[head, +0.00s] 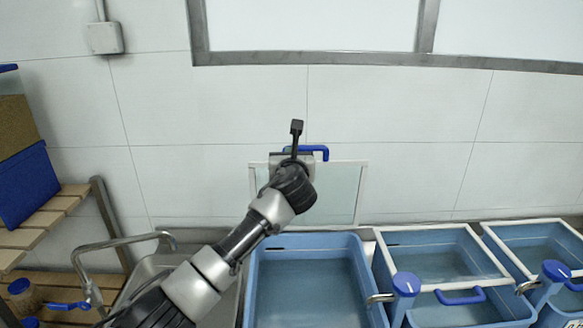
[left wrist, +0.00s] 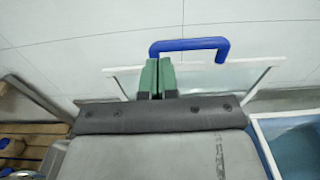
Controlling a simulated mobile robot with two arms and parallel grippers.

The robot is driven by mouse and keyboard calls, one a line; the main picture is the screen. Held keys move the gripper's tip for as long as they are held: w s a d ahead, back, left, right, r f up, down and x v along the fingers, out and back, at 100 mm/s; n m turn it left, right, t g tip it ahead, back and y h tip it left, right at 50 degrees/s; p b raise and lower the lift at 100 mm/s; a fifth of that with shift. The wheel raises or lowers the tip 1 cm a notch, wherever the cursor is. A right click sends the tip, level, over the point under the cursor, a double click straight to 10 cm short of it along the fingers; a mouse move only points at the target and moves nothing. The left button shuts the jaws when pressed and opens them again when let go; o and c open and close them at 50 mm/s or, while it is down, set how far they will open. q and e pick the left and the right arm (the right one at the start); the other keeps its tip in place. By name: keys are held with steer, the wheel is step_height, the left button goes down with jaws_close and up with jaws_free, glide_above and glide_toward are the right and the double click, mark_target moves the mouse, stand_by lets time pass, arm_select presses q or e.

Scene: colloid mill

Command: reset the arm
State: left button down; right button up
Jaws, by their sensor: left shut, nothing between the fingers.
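My left arm reaches up from the bottom of the head view, and its gripper (head: 296,127) points up at the wall. In the left wrist view the two green-tipped fingers (left wrist: 157,76) are pressed together with nothing between them. A clear panel with a white frame (head: 345,193) stands upright against the wall behind the gripper. Its blue handle (head: 316,149) is partly hidden by the gripper. In the left wrist view the blue handle (left wrist: 191,44) is just beyond the fingertips; the fingers do not grip it. My right gripper is not in view.
A blue basin (head: 310,243) stands open below the panel. Blue tanks with white-framed lids (head: 440,252) stand at the right. A metal sink (head: 150,270) with a tap (head: 118,243) is at the left, beside a wooden shelf (head: 45,215). The wall area above is clear.

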arm_select(q)
steer(key=s+a+f+n+g+b, duration=0.1)
steer(key=s+a+f+n+g, duration=0.35)
steer(key=s+f+n, duration=0.6)
steer(key=s+a+f+n+g, duration=0.3)
steer(key=s+a+f+n, duration=0.35)
steer(key=s+f, duration=0.65)
steer(key=s+a+f+n+g, duration=0.2)
steer(key=s+a+f+n, duration=0.15)
steer(key=s+n, duration=0.4)
steer(key=s+a+f+n+g, duration=0.2)
steer(key=s+a+f+n, duration=0.15)
steer(key=s, duration=0.65)
steer(key=s+a+f+n+g, duration=0.2)
steer(key=s+a+f+n, duration=0.15)
steer(key=s+n, duration=0.35)
step_height(320, 180, down, 30)
steer(key=s+a+r+m+g+b, duration=0.1)
steer(key=s+g+b, duration=0.1)
steer(key=s+b, duration=0.15)
steer(key=s+a+f+b, duration=0.3)
steer(key=s+f, duration=1.2)
steer(key=f, duration=0.4)
steer(key=shift+g+b, duration=0.4)
steer(key=shift+g, duration=0.05)
